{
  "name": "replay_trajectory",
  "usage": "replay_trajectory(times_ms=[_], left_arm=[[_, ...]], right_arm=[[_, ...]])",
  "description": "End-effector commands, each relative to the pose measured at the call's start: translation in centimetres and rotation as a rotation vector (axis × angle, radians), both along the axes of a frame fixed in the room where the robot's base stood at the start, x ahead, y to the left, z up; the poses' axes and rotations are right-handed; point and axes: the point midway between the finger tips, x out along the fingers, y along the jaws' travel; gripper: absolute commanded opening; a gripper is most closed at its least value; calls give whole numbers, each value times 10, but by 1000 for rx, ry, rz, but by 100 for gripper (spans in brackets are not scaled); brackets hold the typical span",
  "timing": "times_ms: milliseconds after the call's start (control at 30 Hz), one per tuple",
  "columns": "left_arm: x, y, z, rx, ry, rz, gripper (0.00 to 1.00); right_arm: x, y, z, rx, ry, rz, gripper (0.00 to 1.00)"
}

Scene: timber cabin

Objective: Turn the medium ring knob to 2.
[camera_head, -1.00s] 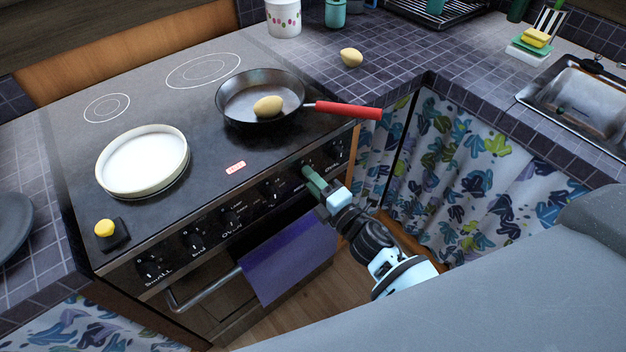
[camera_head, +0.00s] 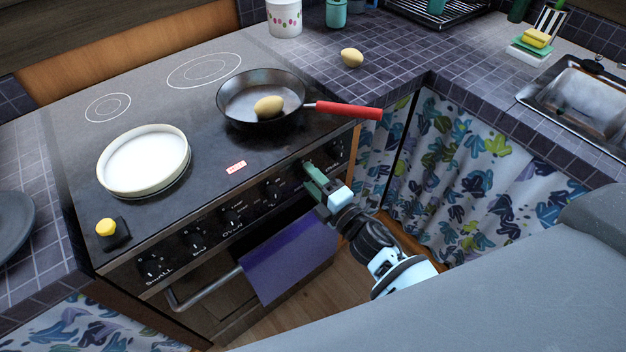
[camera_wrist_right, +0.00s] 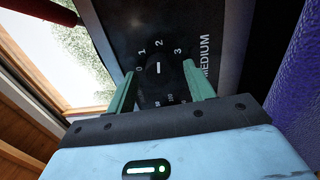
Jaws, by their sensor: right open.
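The medium ring knob (camera_wrist_right: 159,71) is a dark knob on the stove's front panel, beside the word MEDIUM in the right wrist view. Its short white mark stands in line with the printed 2, between 1 and 3. My right gripper (camera_wrist_right: 160,90) is open, with one green finger on each side of the knob. I cannot tell whether either finger touches it. In the head view my right gripper (camera_head: 312,177) is at the right part of the panel and hides most of this knob. My left gripper is not in view.
A black pan (camera_head: 232,112) with a red handle holds a yellowish egg-shaped item (camera_head: 268,106). Its handle juts over the stove's right edge. A pale round dish (camera_head: 145,160) sits front left on the stove (camera_head: 215,195). A purple towel (camera_head: 285,262) hangs on the oven handle below my right gripper.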

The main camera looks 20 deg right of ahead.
Motion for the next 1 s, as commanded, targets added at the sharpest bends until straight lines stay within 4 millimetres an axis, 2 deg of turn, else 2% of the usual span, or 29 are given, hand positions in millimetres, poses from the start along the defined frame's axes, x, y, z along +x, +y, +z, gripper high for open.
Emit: replay_trajectory(times_ms=[233,500,700,1000], left_arm=[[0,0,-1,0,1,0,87],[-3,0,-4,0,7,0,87],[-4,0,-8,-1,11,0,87],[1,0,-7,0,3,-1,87]], right_arm=[[-8,-3,-2,-2,2,0,53],[-49,-17,-5,-1,3,0,53],[-69,-24,-5,0,2,0,53],[-74,-26,-4,0,0,0,53]])
